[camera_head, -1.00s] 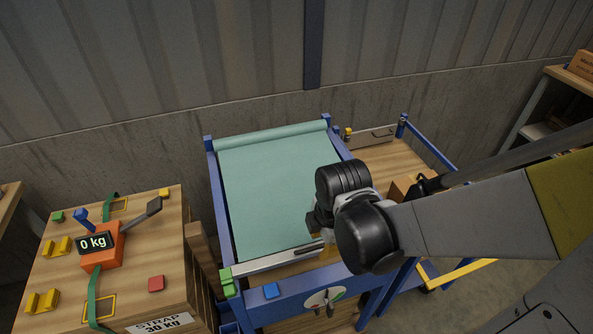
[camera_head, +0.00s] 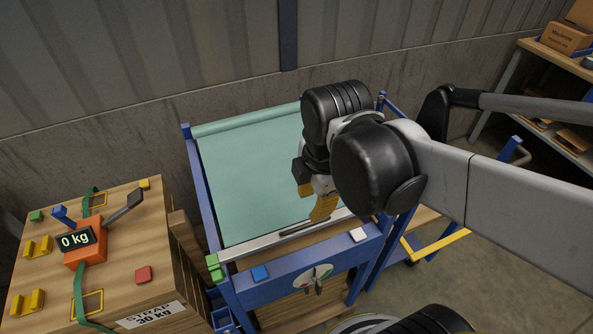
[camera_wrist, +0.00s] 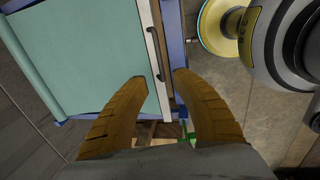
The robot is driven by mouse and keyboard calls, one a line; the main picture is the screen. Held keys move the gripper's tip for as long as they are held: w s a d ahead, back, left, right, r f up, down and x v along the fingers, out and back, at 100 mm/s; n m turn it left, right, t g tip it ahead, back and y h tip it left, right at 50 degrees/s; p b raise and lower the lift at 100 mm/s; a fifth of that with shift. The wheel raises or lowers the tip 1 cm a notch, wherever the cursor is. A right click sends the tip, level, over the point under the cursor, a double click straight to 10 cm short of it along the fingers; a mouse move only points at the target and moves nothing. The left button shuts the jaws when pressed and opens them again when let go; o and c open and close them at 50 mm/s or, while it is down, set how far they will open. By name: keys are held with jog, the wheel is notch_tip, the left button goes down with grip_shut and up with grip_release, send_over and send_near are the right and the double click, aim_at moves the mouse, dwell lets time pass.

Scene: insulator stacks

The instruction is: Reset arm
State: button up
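My gripper (camera_head: 314,200) hangs above the front part of the blue-framed table in the head view, its yellow-brown fingers pointing down. In the wrist view my gripper (camera_wrist: 160,80) shows two curved, ridged fingers well apart with nothing between them. It is open and empty. Below it lie the green sheet (camera_head: 245,180) and a metal bar (camera_head: 270,242) with a dark handle along the table's front. The sheet also shows in the wrist view (camera_wrist: 85,50). My arm hides the table's right part.
A wooden crate (camera_head: 130,230) at left carries an orange strap device (camera_head: 85,245) reading 0 kg. The blue table frame (camera_head: 320,260) has a dial (camera_head: 313,278) on its front. Shelves with boxes (camera_head: 567,38) stand at far right. A concrete wall (camera_head: 120,140) closes the back.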

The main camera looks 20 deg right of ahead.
dwell(0.3)
jog(key=r+m+t, duration=0.1)
jog(key=m, duration=0.5)
jog(key=r+m+t, duration=0.1)
jog(key=m+t, duration=0.1)
jog(key=m, duration=0.4)
jog(key=w+r+m+t, duration=0.1)
jog(key=m+t, duration=0.1)
jog(key=m, duration=0.4)
jog(key=shift+w+d+r, duration=0.1)
jog(key=shift+r, duration=0.15)
dwell(1.0)
